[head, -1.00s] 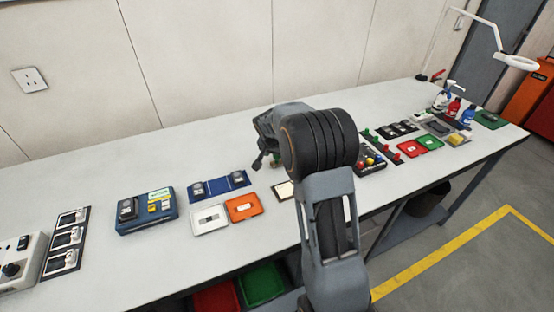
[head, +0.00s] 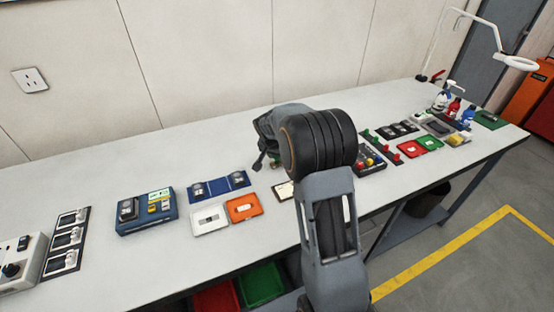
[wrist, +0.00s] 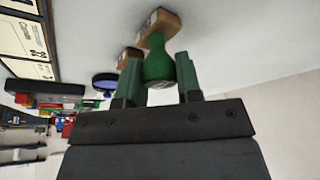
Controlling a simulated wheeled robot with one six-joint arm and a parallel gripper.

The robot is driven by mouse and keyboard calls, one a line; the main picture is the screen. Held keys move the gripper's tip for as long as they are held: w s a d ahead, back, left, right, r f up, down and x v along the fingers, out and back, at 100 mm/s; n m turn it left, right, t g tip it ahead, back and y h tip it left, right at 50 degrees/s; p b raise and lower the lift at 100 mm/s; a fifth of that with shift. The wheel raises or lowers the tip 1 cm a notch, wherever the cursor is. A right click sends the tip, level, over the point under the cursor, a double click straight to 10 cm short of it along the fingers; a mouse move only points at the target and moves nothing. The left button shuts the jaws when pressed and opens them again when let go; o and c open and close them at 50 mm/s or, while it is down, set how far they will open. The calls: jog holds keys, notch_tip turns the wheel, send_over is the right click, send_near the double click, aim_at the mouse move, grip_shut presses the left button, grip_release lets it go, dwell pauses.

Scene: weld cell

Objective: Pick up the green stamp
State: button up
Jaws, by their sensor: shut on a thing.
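The green stamp (wrist: 158,66) has a rounded green handle and a wooden block at its far end. In the wrist view it sits between the two green-tipped fingers of my gripper (wrist: 159,76). My gripper is shut on the handle. Whether the wooden block touches the bench cannot be told. In the head view my gripper (head: 262,160) is low over the bench, mostly hidden behind my arm, and only a bit of green (head: 275,163) shows beside it.
In the wrist view another wooden block (wrist: 128,57) and a round blue item (wrist: 105,82) are close by. Framed cards (wrist: 25,38) lie at upper left. On the bench (head: 110,165) an orange tray (head: 243,207) and a blue tray (head: 220,186) lie left of my arm. The bench behind is clear.

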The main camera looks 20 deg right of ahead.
jog(key=shift+r, duration=0.15)
jog(key=shift+r, duration=0.3)
notch_tip(320, 180, up, 2)
jog(key=shift+r, duration=0.1)
jog(key=s+a+r+b, duration=0.2)
jog(key=s+a+r, duration=0.7)
jog(key=s+r, duration=0.1)
jog(key=shift+s+a, duration=0.15)
jog(key=shift+a, duration=0.15)
